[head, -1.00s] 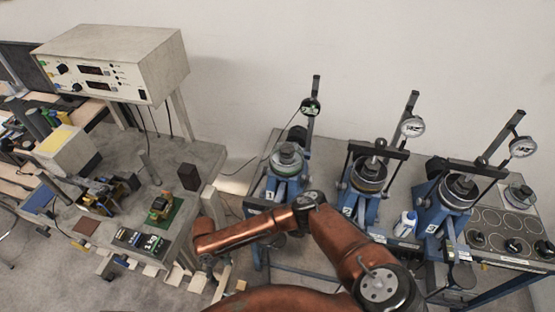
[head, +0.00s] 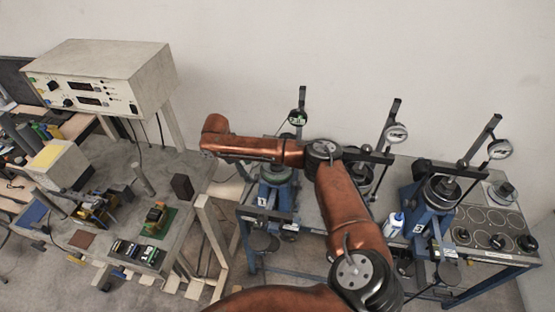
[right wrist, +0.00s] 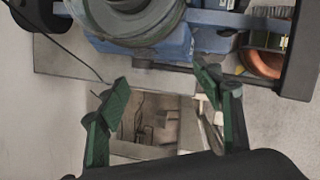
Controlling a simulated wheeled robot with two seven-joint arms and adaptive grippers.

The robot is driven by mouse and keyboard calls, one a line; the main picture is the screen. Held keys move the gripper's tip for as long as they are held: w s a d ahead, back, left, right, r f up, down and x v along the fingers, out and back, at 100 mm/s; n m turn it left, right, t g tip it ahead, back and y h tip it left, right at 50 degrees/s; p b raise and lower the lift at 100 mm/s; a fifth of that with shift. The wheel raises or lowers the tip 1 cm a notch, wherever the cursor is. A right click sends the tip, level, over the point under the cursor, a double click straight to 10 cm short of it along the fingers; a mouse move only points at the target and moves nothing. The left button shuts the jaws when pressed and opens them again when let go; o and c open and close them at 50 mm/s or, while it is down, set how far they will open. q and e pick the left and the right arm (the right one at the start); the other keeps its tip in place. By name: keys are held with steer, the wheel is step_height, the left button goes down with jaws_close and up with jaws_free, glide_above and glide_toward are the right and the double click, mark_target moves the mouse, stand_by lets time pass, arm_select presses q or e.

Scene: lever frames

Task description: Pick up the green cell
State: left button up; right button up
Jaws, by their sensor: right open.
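A round cell with a pale green tint (head: 277,181) sits in the leftmost blue lever frame (head: 268,205), marked 1. My right forearm passes in front of it in the head view and hides its upper part. In the right wrist view, a grey-green round body (right wrist: 130,25), which looks like this cell, is cut off by the top edge. My right gripper (right wrist: 161,74) is open with green finger pads and nothing between them. It points at a gap beside the bench, apart from the round body. My left gripper is not in view.
Two more lever frames, the middle one partly behind my arm and the right one (head: 432,200), stand on the bench with dial gauges. A white bottle (head: 391,226) is between them. A grey instrument box (head: 105,75) stands above the left table (head: 205,165).

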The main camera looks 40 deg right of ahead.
steer(key=shift+g, duration=0.4)
steer(key=s+d+r+p, duration=0.1)
steer(key=d+r, duration=0.2)
steer(key=s+d+r, duration=0.1)
steer(key=d+r, duration=0.2)
steer(key=r, duration=0.1)
steer(key=s+d+r+p, duration=0.1)
steer(key=d+r, duration=0.1)
steer(key=r, duration=0.1)
steer(key=shift+s+d+r+p, duration=0.15)
steer(key=shift+d+r+p, duration=0.1)
steer(key=shift+d+p, duration=0.15)
steer(key=shift+s+d+f, duration=0.15)
steer(key=shift+d+f, duration=0.05)
steer(key=shift+f, duration=0.1)
steer(key=shift+x, duration=0.85)
steer(key=x, duration=0.1)
steer(key=p+x, duration=0.1)
steer(key=x, duration=0.1)
steer(key=p+x, duration=0.1)
steer(key=shift+s+a+f, duration=0.2)
steer(key=shift+s, duration=0.1)
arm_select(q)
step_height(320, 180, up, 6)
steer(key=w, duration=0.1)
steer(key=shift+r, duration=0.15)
arm_select(e)
steer(key=shift+d+f, duration=0.1)
steer(key=shift+f, duration=0.3)
jaws_close()
